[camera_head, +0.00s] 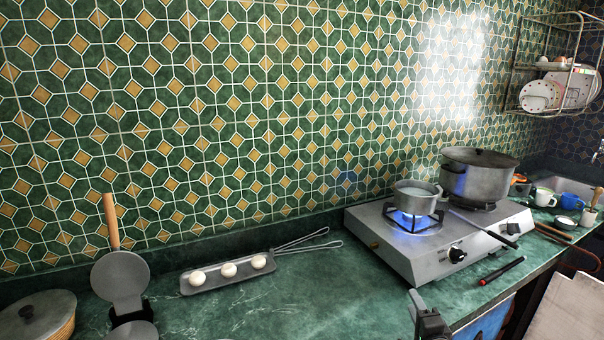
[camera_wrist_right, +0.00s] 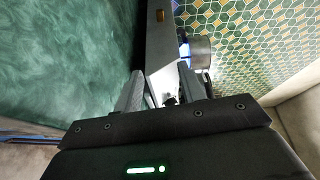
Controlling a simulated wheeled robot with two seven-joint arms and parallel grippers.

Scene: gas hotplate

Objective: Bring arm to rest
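My right gripper (camera_head: 428,314) is low in the head view, in front of the hotplate and apart from it. In the right wrist view its two fingers (camera_wrist_right: 163,88) stand apart with nothing held between them. The silver gas hotplate (camera_head: 420,262) is on the green counter; part of it also shows beyond the fingers in the wrist view (camera_wrist_right: 160,45). A small saucepan (camera_head: 414,200) sits on the left burner over a blue flame (camera_head: 412,220). A large lidded pot (camera_head: 482,177) is on the other burner. My left gripper is not in view.
A grey tray (camera_head: 205,287) holds several white round pieces, with metal tongs (camera_head: 305,243) beside it. A round press (camera_head: 121,279) and a lidded basket (camera_head: 38,318) are at left. The counter's front middle (camera_head: 325,300) is clear.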

